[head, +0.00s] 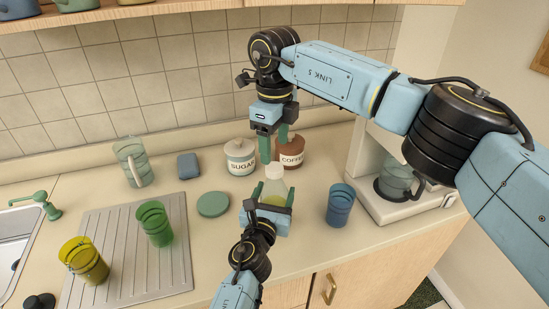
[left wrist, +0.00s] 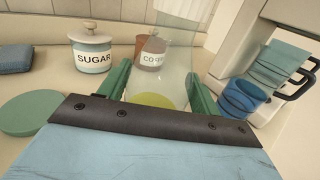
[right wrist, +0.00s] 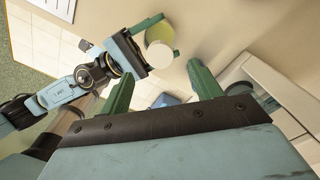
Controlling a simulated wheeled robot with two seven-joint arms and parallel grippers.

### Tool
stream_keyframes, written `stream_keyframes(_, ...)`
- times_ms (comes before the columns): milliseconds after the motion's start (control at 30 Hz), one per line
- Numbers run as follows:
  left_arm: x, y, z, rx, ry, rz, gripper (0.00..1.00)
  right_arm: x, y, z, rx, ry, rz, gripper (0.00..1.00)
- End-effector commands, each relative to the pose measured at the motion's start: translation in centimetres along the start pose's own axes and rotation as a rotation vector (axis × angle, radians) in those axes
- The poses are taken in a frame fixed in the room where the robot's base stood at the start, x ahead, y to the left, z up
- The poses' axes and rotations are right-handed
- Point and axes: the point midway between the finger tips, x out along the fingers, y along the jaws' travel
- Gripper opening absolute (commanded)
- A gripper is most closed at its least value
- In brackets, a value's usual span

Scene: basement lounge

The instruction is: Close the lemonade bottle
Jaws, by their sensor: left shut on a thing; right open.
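The lemonade bottle (head: 273,184) is clear with a yellowish content and a white round top, which I take for its cap (head: 275,171). I cannot tell how tightly the cap sits. My left gripper (head: 273,194) is shut on the bottle's sides and holds it upright at the counter's front; the left wrist view shows the clear bottle (left wrist: 163,50) between its fingers. My right gripper (head: 274,149) is open and empty, pointing down above and slightly behind the cap. In the right wrist view the white cap (right wrist: 160,55) lies beyond the gap between its fingers.
Sugar (head: 240,156) and coffee (head: 291,147) jars stand behind the bottle. A blue cup (head: 340,204) and coffee machine (head: 385,208) stand to the right. A green disc (head: 213,204) lies left, beside the drainboard (head: 110,240) with green (head: 154,223) and yellow (head: 84,261) cups.

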Motion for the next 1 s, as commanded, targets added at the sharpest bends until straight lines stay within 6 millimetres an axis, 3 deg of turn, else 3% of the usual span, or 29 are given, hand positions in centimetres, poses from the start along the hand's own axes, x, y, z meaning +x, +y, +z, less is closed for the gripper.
stream_keyframes(100, 0.0, 0.0, 0.0, 0.000, 0.001, 0.000, 0.00, -2.7, 0.0, 0.1, 0.000, -0.001, -0.003, 0.64)
stream_keyframes(300, 0.0, 0.0, 0.0, 0.000, 0.001, 0.000, 0.00, -5.3, 0.0, 0.0, -0.001, 0.000, -0.001, 0.64)
stream_keyframes(700, 0.0, 0.0, 0.0, 0.000, 0.001, 0.000, 0.00, -6.1, 0.1, 0.0, -0.001, 0.000, 0.001, 0.64)
stream_keyframes(733, 0.0, 0.0, 0.0, 0.000, 0.001, 0.000, 0.66, -6.1, 0.1, 0.0, -0.001, 0.000, 0.001, 0.64)
stream_keyframes(900, 0.0, 0.0, 0.0, 0.000, 0.000, 0.000, 0.88, -6.1, 0.1, 0.0, -0.001, 0.000, 0.001, 0.64)
stream_keyframes(1000, 0.0, 0.0, 0.0, 0.000, 0.000, 0.000, 0.89, -6.0, 0.1, 0.0, -0.001, 0.000, 0.001, 0.64)
